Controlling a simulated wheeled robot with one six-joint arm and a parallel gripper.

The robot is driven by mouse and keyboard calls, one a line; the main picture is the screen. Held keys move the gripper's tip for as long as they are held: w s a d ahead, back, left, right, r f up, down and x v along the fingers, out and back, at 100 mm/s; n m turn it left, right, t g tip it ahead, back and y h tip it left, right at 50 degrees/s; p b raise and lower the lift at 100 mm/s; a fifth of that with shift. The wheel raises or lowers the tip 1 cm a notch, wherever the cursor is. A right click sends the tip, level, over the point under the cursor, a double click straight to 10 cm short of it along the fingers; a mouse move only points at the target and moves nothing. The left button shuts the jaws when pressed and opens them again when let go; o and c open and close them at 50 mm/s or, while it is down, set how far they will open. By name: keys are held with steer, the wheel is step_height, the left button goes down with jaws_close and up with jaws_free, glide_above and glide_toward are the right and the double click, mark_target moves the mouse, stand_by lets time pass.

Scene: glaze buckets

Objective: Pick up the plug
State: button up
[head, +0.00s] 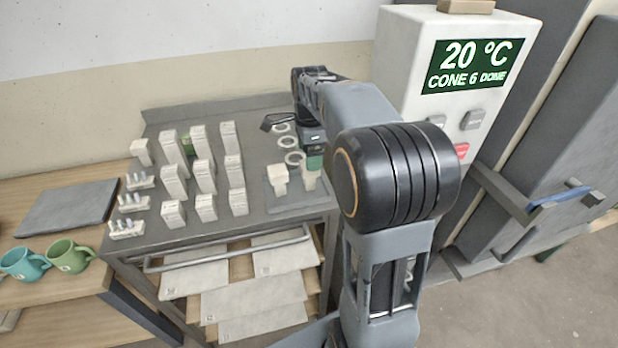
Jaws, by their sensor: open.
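Two small cream pieces stand close together at the right front of the grey table top. The left one (278,180) has a wide top and a narrower lower part, like a plug. The right one (311,181) is partly covered from above by my gripper (313,163). I cannot tell for certain which of them is the plug. My gripper points down over the right piece, with its jaws open. Its fingertips are too small to make out, and I cannot tell whether they touch the piece.
Several pale upright blocks (203,172) fill the table's left and middle. Several rings (289,141) lie behind my gripper. Cone holders (127,228) stand at the left edge. A white control box (435,120) rises at the right. Mugs (68,256) sit on the wooden bench.

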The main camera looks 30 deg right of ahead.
mark_target(309, 176)
steer(key=shift+s+a+f, duration=0.1)
steer(key=shift+s+f, duration=0.05)
steer(key=shift+f, duration=2.85)
steer(key=c, duration=1)
steer(key=shift+r, duration=0.15)
steer(key=shift+c, duration=0.2)
